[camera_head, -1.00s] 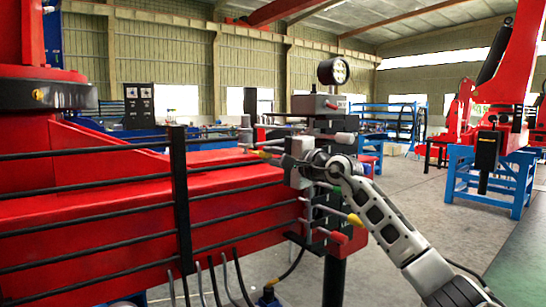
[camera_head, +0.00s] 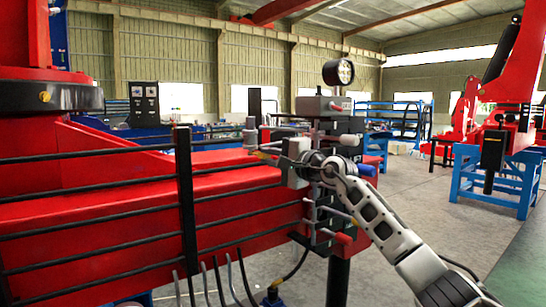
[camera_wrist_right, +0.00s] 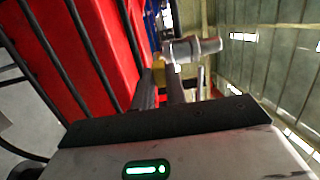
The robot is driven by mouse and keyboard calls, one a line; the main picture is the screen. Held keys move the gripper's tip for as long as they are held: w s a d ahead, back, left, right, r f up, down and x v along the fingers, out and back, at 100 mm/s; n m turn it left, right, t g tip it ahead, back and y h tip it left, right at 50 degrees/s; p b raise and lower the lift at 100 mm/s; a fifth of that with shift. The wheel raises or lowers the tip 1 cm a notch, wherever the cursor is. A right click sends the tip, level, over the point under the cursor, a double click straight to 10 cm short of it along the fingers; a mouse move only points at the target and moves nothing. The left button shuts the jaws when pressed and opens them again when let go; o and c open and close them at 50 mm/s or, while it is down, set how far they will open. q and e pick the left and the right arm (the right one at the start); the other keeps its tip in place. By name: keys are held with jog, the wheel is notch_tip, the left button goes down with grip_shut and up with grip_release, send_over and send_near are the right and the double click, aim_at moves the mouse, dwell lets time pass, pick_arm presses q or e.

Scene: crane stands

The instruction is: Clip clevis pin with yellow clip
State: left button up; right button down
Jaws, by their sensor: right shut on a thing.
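My right gripper (camera_head: 268,152) reaches in from the right, beside the control block at the end of the red beam, with its fingers pointing left. In the right wrist view its fingers (camera_wrist_right: 161,82) are shut on the small yellow clip (camera_wrist_right: 160,71). The clip is at the fingertips, close to a grey cylindrical pin (camera_wrist_right: 196,46); I cannot tell whether they touch. The pin also shows in the head view as a grey upright shape (camera_head: 249,133) just beyond the fingertips. The clip's far end is hidden. My left gripper is not in view.
The red beam (camera_head: 90,225) with black hoses fills the left side. Blue stands (camera_head: 500,185) and open floor lie to the right.

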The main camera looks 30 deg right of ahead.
jog(key=shift+w+a+r, duration=0.1)
jog(key=shift+w+a, duration=0.05)
jog(key=shift+w, duration=0.3)
jog(key=c, duration=1.3)
grip_release()
jog(key=shift+w, duration=0.1)
jog(key=shift+c, duration=0.2)
jog(key=shift+s+d+f, duration=0.2)
jog(key=shift+s, duration=0.3)
jog(key=shift+b+v, duration=1)
jog(key=shift+v, duration=0.9)
jog(key=shift+s+r, duration=0.1)
